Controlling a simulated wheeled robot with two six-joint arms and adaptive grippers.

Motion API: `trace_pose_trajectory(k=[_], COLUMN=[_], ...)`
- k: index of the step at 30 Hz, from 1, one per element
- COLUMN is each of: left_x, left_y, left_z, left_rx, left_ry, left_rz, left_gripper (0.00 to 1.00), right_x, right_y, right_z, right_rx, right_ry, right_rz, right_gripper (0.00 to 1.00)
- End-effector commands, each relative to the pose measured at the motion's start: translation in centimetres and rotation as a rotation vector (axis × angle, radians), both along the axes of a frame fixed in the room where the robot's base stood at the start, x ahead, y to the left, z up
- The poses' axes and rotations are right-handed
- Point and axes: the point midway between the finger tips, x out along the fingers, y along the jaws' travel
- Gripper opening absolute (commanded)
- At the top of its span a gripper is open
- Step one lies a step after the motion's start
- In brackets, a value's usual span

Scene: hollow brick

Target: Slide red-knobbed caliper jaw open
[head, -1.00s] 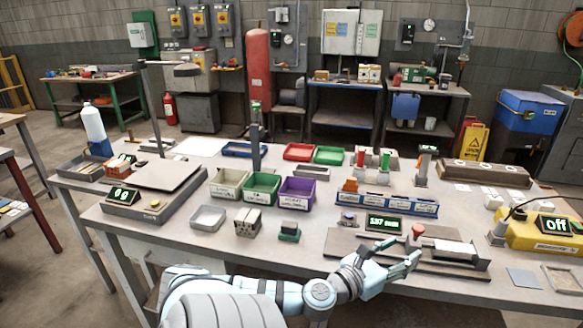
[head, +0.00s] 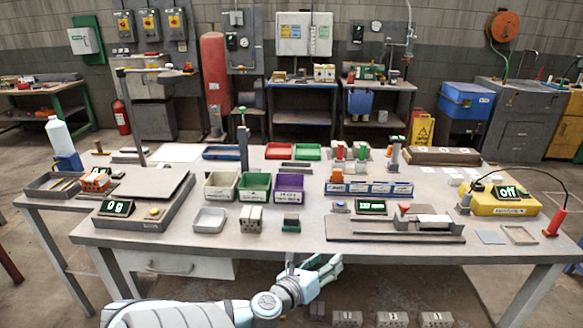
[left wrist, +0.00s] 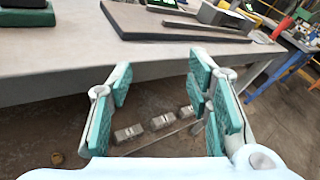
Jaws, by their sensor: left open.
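My left gripper (head: 325,268) is in front of the bench edge, left of and below the caliper, touching nothing. In the left wrist view its teal-padded fingers (left wrist: 165,95) are spread apart and empty. The caliper's base also shows at the top of the left wrist view (left wrist: 170,28). My right gripper is not visible.
The workbench (head: 270,235) front edge lies between my left gripper and the caliper. Several bricks (head: 392,319) lie below the bench. A yellow unit (head: 500,202) reading "off" stands at the right.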

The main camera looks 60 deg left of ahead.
Motion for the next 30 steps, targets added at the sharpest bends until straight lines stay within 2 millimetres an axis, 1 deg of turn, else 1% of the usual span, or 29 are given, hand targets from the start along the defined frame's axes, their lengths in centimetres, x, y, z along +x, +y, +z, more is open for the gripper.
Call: trace_pose_trajectory(k=[1, 6, 9, 13, 15, 18, 28, 30], left_x=[-0.2, -1.7, -2.7, -3.8, -4.1, -4.3, -4.4, -4.3], left_y=[0.4, 1.8, 2.3, 2.7, 2.8, 2.8, 2.9, 2.6], left_z=[-0.8, -5.1, -7.1, -9.0, -9.5, -9.8, -9.8, -9.8], left_rx=[-0.054, -0.258, -0.357, -0.442, -0.465, -0.477, -0.475, -0.504], left_ry=[0.014, 0.06, 0.078, 0.09, 0.094, 0.094, 0.094, 0.093], left_rz=[0.028, 0.139, 0.2, 0.257, 0.273, 0.282, 0.283, 0.282], left_gripper=[0.46, 0.46, 0.46, 0.46, 0.46, 0.46, 0.44, 0.44], right_x=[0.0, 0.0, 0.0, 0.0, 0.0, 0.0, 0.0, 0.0], right_y=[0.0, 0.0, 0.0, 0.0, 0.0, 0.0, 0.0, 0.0], right_z=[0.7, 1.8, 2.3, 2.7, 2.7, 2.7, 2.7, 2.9], right_rx=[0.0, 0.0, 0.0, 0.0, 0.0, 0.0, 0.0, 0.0], right_ry=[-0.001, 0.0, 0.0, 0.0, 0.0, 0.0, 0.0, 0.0], right_rz=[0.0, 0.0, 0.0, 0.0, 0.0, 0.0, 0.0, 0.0], right_gripper=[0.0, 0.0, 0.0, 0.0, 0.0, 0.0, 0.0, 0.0])
